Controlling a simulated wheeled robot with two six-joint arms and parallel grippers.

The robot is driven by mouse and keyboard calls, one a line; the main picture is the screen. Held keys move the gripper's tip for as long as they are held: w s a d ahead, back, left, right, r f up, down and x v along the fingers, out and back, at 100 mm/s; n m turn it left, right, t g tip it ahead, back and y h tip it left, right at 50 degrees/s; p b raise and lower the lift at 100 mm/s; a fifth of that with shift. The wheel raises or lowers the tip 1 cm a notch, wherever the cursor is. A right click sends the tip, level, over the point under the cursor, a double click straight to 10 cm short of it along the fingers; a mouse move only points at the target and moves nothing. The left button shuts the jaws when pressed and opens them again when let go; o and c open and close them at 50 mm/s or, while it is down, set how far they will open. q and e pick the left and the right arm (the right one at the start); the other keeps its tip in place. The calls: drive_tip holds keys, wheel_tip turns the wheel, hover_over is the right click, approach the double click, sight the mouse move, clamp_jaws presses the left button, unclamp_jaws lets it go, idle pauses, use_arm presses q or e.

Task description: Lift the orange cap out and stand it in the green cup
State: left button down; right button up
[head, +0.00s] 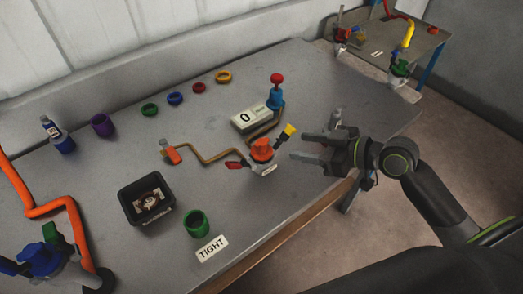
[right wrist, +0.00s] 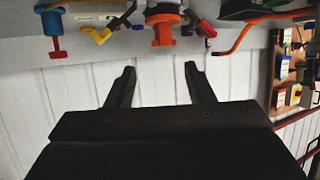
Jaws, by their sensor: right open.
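The orange cap (head: 262,148) sits upright on a small pale fitting (head: 264,169) near the table's front edge. It also shows in the right wrist view (right wrist: 163,36), beyond the fingertips. The green cup (head: 196,226) stands open and upright at the front of the table, left of the cap and behind the TIGHT label. My right gripper (head: 302,146) is open and empty, to the right of the cap and apart from it. Its two spread fingers also show in the right wrist view (right wrist: 159,70). My left gripper is out of view.
The fitting has a red handle (head: 233,165) and a yellow handle (head: 289,130) beside the cap. A black tray (head: 128,210) stands left of the cup. A grey box reading 0 (head: 248,120) and a red-topped blue valve (head: 275,95) stand behind. Coloured rings line the back.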

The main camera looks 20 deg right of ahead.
drive_tip(key=p, duration=0.2)
approach(256, 148)
drive_tip(key=w+a, duration=0.1)
drive_tip(key=w, duration=0.1)
drive_tip(key=w+a, duration=0.1)
drive_tip(key=shift+w+a+r, duration=0.3)
drive_tip(key=shift+w, duration=0.05)
drive_tip(key=shift+w+a+f, duration=0.15)
drive_tip(key=shift+w+a, duration=0.1)
drive_tip(key=shift+a, duration=0.1)
drive_tip(key=p+x, duration=0.1)
drive_tip(key=x, duration=0.2)
drive_tip(key=shift+s+a+f+p, duration=0.1)
drive_tip(key=shift+a+p, duration=0.15)
drive_tip(key=shift+p, duration=0.05)
drive_tip(key=shift+w+a+f, duration=0.3)
drive_tip(key=shift+w+f, duration=0.05)
drive_tip(key=shift+c, duration=0.2)
clamp_jaws()
drive_tip(key=shift+r, duration=0.1)
